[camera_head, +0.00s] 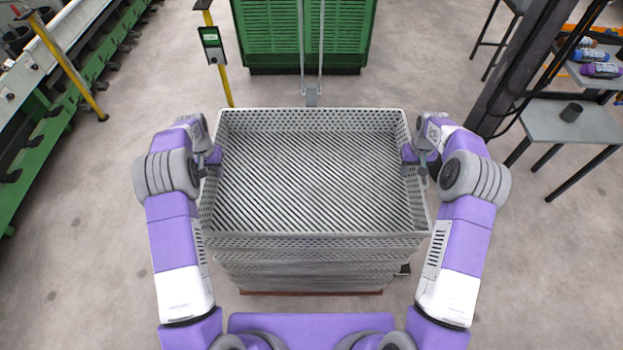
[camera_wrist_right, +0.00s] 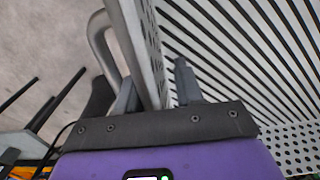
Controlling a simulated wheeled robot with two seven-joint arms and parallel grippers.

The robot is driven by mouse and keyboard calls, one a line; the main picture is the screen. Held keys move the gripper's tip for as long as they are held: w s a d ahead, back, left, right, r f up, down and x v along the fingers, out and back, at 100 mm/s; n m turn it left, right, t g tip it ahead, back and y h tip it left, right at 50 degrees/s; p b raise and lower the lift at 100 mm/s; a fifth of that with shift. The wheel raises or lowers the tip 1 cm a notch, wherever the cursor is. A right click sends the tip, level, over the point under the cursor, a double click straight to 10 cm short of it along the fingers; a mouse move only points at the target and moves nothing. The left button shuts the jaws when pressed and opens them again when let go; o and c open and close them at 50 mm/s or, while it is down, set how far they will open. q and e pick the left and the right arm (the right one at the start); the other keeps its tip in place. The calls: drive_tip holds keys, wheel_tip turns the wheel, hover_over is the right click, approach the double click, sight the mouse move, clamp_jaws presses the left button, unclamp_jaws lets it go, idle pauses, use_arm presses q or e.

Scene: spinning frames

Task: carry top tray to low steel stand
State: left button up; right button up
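The top tray (camera_head: 318,235) is a light grey crate with perforated walls and a slatted floor. It is empty and sits on a stack of similar trays (camera_head: 310,272). My left gripper (camera_head: 214,160) is at its left wall; its fingers are too hidden to judge. My right gripper (camera_head: 412,160) is at the right wall. In the right wrist view, the fingers of my right gripper (camera_wrist_right: 155,92) stand either side of the tray wall (camera_wrist_right: 143,45), with a gap inside. A low grey table (camera_head: 570,125) at the right may be the steel stand; I cannot be sure.
A dark post (camera_head: 515,75) rises between tray and table. A green crate (camera_head: 270,35) and yellow post (camera_head: 218,60) stand behind the stack. A green conveyor (camera_head: 60,100) runs at left. Floor beside the stack is clear.

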use_arm(q)
drive_tip(key=shift+c, duration=0.4)
use_arm(e)
drive_tip(key=shift+c, duration=0.4)
use_arm(q)
clamp_jaws()
use_arm(e)
clamp_jaws()
use_arm(q)
drive_tip(key=shift+w+r, duration=0.1)
use_arm(e)
drive_tip(key=shift+w+r, duration=0.1)
